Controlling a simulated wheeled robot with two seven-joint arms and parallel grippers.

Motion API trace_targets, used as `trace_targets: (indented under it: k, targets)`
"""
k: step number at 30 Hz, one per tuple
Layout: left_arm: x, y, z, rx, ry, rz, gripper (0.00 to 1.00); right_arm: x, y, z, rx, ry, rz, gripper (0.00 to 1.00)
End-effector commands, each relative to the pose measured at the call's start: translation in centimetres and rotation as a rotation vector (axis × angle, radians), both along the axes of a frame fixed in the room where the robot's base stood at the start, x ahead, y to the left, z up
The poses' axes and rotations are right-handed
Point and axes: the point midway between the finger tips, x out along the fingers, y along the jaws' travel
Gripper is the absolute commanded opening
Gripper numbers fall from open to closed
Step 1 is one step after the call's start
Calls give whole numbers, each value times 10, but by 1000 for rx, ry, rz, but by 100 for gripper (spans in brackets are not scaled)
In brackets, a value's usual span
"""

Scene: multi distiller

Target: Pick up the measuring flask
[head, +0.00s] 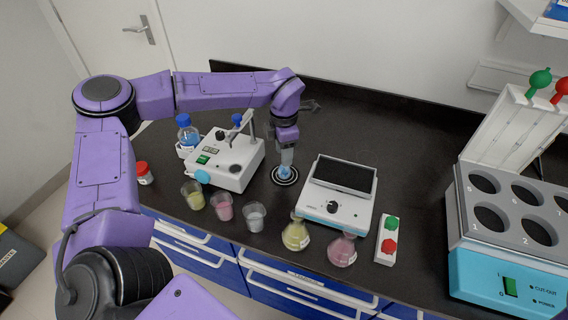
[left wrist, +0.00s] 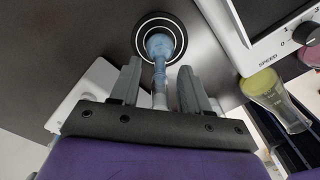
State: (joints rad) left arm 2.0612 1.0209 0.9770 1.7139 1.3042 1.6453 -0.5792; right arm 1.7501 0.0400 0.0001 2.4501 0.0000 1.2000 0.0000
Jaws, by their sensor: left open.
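The measuring flask (head: 285,171) holds blue liquid and stands upright on a round black base with white rings (head: 285,179). In the left wrist view the flask (left wrist: 160,47) shows its round body on the base and its long narrow neck pointing towards my palm. My left gripper (head: 286,146) points down over the flask from above. Its two open fingers (left wrist: 160,82) stand on either side of the neck, with a gap visible on each side. My right gripper is not in view.
A white stirrer device (head: 226,163) stands close left of the flask, and a white device with a dark plate (head: 338,193) close right. Beakers (head: 223,207), a yellow flask (head: 296,234) and a pink flask (head: 342,250) line the front edge. A water bath (head: 508,275) stands far right.

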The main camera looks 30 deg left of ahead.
Motion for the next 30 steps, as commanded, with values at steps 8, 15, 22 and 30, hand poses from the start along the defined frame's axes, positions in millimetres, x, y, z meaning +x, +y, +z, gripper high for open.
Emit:
trace_targets:
  k: [8,15,22,30]
  targets:
    - [0,0,0,0,0,0,0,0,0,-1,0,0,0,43]
    - [0,0,1,1,-1,0,0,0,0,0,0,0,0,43]
    - [1,0,15,0,-4,0,0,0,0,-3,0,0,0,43]
    - [-41,0,81,-1,-12,-1,0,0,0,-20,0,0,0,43]
